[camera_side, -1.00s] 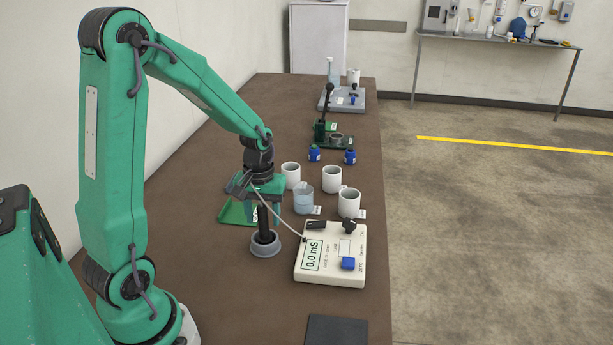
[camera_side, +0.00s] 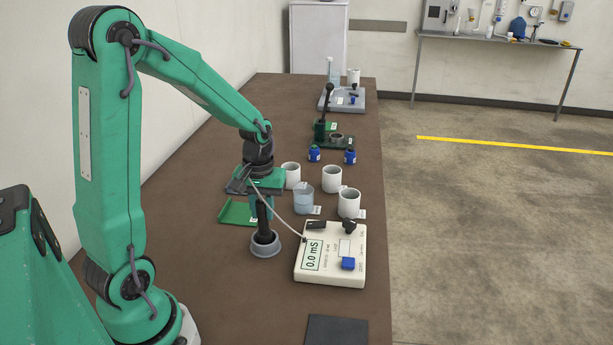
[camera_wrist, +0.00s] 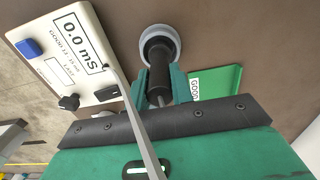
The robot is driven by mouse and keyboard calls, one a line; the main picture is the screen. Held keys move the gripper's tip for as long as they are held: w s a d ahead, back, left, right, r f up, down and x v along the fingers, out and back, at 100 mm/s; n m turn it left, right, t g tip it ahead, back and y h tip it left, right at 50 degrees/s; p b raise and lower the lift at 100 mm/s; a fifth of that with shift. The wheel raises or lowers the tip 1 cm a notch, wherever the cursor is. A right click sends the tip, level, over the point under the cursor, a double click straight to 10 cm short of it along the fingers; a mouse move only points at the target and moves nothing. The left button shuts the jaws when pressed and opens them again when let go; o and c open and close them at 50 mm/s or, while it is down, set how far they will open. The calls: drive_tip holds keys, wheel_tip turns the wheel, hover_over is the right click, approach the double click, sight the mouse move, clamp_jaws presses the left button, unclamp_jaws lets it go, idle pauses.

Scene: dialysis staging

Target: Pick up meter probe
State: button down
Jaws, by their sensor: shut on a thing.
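The meter probe (camera_side: 263,222) is a black upright rod standing in a grey round holder (camera_side: 265,244), with a grey cable running to the meter. In the wrist view the probe (camera_wrist: 159,72) shows between my fingers, its lower end inside the holder (camera_wrist: 150,38). My gripper (camera_side: 259,207) is above the holder and shut on the upper part of the probe. The cream meter (camera_side: 322,270) reads 0.0 mS and stands just right of the holder. It also shows in the wrist view (camera_wrist: 97,22).
A green tray (camera_side: 238,213) lies left of the holder. White cups (camera_side: 349,202) and a clear beaker (camera_side: 303,199) stand behind. Blue-capped bottles (camera_side: 314,154) are farther back. A dark pad (camera_side: 336,330) lies at the front.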

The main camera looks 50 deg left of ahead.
wheel_tip(320, 180, up, 2)
drive_tip(key=shift+r, duration=0.25)
drive_tip(key=s+d+r, duration=0.2)
drive_tip(key=d+r, duration=0.5)
drive_tip(key=d, duration=0.4)
drive_tip(key=shift+d, duration=0.3)
drive_tip(key=shift+w, duration=0.1)
